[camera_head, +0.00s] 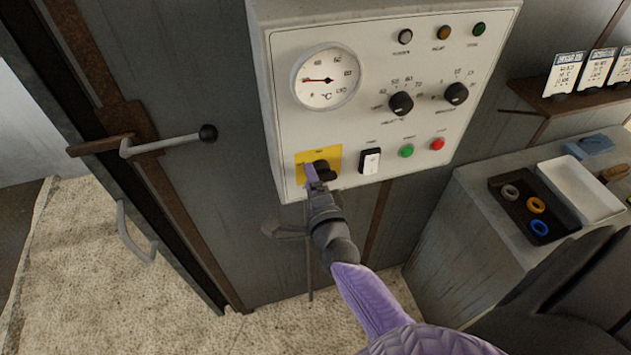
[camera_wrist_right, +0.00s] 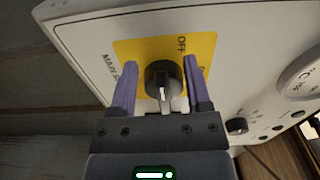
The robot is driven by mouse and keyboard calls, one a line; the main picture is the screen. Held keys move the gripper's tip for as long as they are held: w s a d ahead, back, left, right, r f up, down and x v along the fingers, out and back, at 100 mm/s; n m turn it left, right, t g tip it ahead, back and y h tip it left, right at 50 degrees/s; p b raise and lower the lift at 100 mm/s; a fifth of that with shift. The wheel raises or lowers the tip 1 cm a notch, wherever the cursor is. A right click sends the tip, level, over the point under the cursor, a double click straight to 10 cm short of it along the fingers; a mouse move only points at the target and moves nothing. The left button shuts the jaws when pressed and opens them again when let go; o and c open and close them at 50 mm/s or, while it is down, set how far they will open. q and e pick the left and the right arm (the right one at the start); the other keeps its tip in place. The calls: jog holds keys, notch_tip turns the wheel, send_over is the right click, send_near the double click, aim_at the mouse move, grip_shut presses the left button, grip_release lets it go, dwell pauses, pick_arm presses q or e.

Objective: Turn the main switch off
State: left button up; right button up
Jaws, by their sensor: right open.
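The main switch is a black rotary knob (camera_wrist_right: 163,80) on a yellow plate (camera_wrist_right: 148,46) at the lower left of the white control panel. In the wrist view its grip bar runs toward the bottom of the picture, while the word OFF stands above and right of it. In the head view the knob (camera_head: 323,168) is partly covered by my right gripper (camera_head: 314,174). My right gripper (camera_wrist_right: 160,66) is open, with one purple finger on each side of the knob. Gaps show between fingers and knob, narrower on the right. Lettering behind the right finger is partly hidden. My left gripper is out of view.
A white rocker switch (camera_head: 370,161), a green button (camera_head: 406,151) and a red button (camera_head: 437,144) sit right of the knob. A dial gauge (camera_head: 326,78) is above it. A door handle (camera_head: 168,142) sticks out at left. A bench (camera_head: 462,215) with trays stands at right.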

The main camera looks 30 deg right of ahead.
jog(key=v, duration=0.9)
jog(key=shift+s+b, duration=0.2)
jog(key=shift+b, duration=0.1)
